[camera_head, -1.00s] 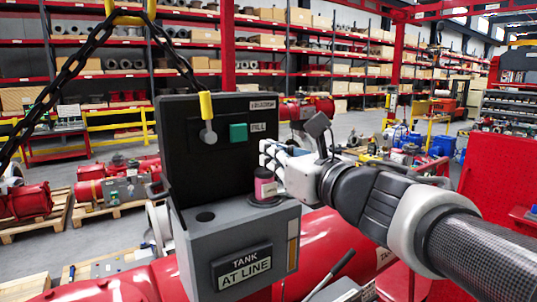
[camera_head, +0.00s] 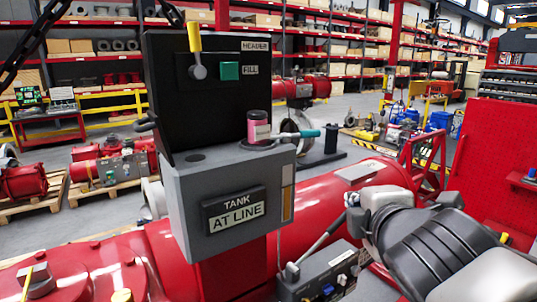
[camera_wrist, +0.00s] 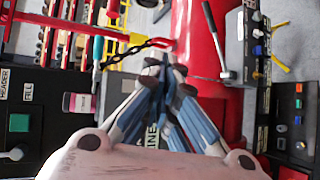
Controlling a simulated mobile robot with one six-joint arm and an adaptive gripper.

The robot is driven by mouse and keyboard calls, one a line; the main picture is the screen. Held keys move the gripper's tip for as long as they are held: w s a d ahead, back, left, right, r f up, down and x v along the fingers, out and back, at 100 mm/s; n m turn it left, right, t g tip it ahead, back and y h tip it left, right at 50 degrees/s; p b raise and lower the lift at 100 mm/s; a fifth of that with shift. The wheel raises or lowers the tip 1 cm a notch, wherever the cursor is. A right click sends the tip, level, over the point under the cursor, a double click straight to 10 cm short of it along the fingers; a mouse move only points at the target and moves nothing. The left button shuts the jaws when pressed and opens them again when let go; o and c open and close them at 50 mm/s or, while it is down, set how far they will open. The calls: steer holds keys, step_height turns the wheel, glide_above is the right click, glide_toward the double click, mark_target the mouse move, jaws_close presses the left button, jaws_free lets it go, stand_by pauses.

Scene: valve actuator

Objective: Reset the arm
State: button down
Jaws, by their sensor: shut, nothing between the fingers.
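My arm reaches in from the lower right of the head view, and part of my gripper (camera_head: 372,205) shows at its end, clear of the control box. In the wrist view the fingers of my gripper (camera_wrist: 165,68) are drawn together with nothing between them. The black control panel (camera_head: 215,120) has a yellow-handled lever (camera_head: 195,40) and a green button (camera_head: 229,71). A pink cylinder (camera_head: 258,126) stands on the grey box (camera_head: 225,185) marked TANK AT LINE. A teal-handled lever (camera_head: 300,134) sticks out to the right beside the cylinder.
A red tank (camera_head: 330,200) runs below and behind the box. A small control box (camera_head: 325,275) with a long metal lever (camera_head: 318,245) stands near my gripper. A red perforated board (camera_head: 490,165) is at the right. Loaded shelves stand far behind.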

steer(key=s+a+f+m+g+b, duration=0.1)
steer(key=s+f+m+g+b, duration=0.3)
steer(key=s+f+m, duration=0.5)
steer(key=s+a+f+m+g+y+b, duration=0.1)
steer(key=s+f+m+g+b, duration=0.3)
steer(key=s+f+m, duration=0.5)
steer(key=s+f+g, duration=0.1)
steer(key=s+f, duration=0.2)
steer(key=f, duration=0.8)
steer(key=shift+s+a+g, duration=0.15)
steer(key=shift+s+g, duration=0.05)
steer(key=shift+g, duration=0.1)
steer(key=c, duration=2.4)
jaws_free()
steer(key=shift+f, duration=0.1)
